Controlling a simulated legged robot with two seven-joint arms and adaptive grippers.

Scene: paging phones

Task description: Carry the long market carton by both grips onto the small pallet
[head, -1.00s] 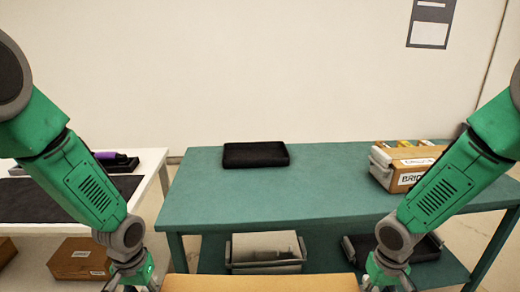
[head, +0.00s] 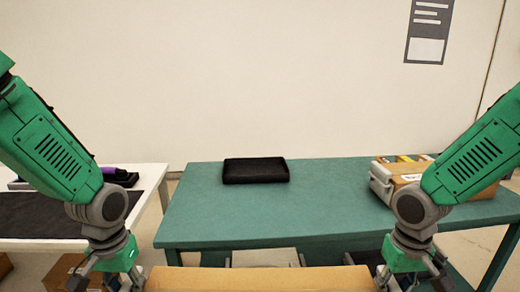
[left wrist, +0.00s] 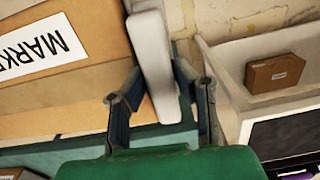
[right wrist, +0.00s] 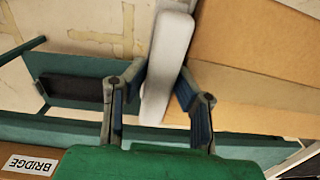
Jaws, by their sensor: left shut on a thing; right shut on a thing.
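The long market carton (head: 260,280) is brown cardboard; only its upper part shows at the bottom of the head view. Its side and "MARK…" label (left wrist: 35,48) show in the left wrist view. My left gripper (left wrist: 155,95) is shut on the pale grey grip (left wrist: 153,60) at one end. My right gripper (right wrist: 160,95) is shut on the other pale grey grip (right wrist: 167,60). A black flat slab (head: 255,170), seemingly the small pallet, lies on the green table; it also shows in the right wrist view (right wrist: 75,88). Carton's underside is hidden.
The green table (head: 330,195) stands ahead, its middle clear. A brown "BRIDGE" carton (head: 408,170) with grey grips is at its right, near my right arm. A white table (head: 150,183) with a dark mat (head: 45,213) is at left. A grey bin (head: 265,258) sits low under the green table.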

